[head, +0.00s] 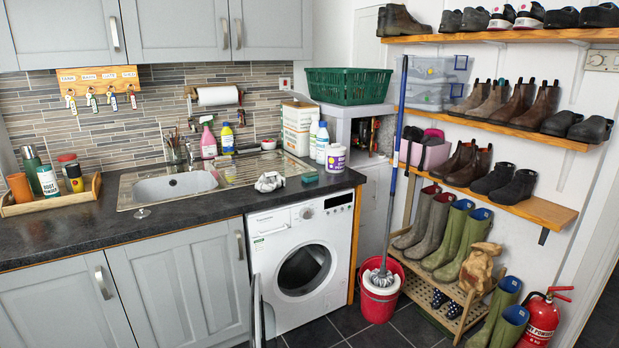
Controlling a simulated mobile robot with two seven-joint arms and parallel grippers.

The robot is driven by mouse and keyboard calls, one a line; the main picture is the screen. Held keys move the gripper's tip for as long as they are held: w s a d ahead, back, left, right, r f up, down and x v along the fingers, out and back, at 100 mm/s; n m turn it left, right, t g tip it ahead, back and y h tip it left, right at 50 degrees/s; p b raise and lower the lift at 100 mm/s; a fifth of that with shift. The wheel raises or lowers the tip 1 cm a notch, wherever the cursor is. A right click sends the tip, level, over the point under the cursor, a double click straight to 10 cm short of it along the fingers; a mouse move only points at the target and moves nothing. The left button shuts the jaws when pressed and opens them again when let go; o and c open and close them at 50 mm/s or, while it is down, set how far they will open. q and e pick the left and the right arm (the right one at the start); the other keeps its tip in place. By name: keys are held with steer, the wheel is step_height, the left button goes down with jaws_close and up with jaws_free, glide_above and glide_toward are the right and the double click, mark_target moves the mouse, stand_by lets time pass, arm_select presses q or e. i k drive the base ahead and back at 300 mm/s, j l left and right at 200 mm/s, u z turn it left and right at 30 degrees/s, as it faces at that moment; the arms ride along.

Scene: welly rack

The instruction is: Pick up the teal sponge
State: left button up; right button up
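The teal sponge (309,177) is a small block lying on the dark worktop (345,178), close to its front edge above the washing machine (303,260). A crumpled grey-white cloth (269,181) lies to its left, apart from it. A white tub with a purple label (335,158) stands behind and to the right of it, with a small gap. Neither of my grippers shows in the head view.
Bottles (322,143) and a white box (298,127) stand behind the sponge. The sink (176,187) is to the left. A blue-handled mop in a red bucket (379,301) stands on the floor right of the washing machine; its handle rises past the worktop's right end.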

mark_target(311, 177)
steer(key=i+l+u, duration=0.2)
steer(key=i, duration=0.55)
steer(key=i+l+u, duration=0.25)
steer(key=i+l, duration=0.15)
steer(key=i, duration=0.35)
steer(key=i+l+u, duration=0.2)
steer(key=i+l, duration=0.3)
steer(key=i, duration=0.25)
steer(key=i+l+u, duration=0.2)
steer(key=i+l, duration=0.4)
steer(key=l+u, duration=0.3)
steer(key=l, duration=0.25)
steer(key=i+j+z, duration=0.2)
steer(key=i+j, duration=0.05)
steer(key=j, duration=0.05)
